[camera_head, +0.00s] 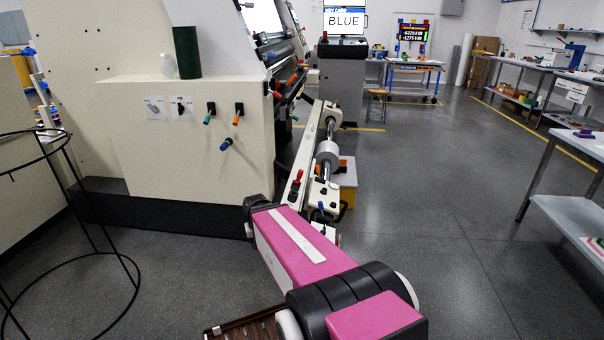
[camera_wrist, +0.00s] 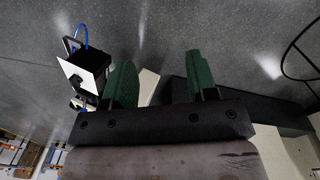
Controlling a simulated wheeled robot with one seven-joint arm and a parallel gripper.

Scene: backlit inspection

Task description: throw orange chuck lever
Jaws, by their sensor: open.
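An orange lever (camera_head: 237,118) points down from the cream machine's front panel, with a green lever (camera_head: 207,118) to its left and a blue lever (camera_head: 226,144) below. Another orange lever (camera_head: 316,171) shows on the roll stand, near a red lever (camera_head: 298,177). I cannot tell from the pictures which orange one is the chuck lever. My gripper (camera_wrist: 162,82) is open in the wrist view, its two green fingers apart with no lever between them. It is hidden in the head view, and no orange lever shows in the wrist view.
The roll stand (camera_head: 310,150) juts from the cream machine (camera_head: 190,150). A black wire frame (camera_head: 75,220) stands at left, and a bench (camera_head: 590,145) at right. A white-faced box (camera_wrist: 85,68) with a blue loop is near my left finger.

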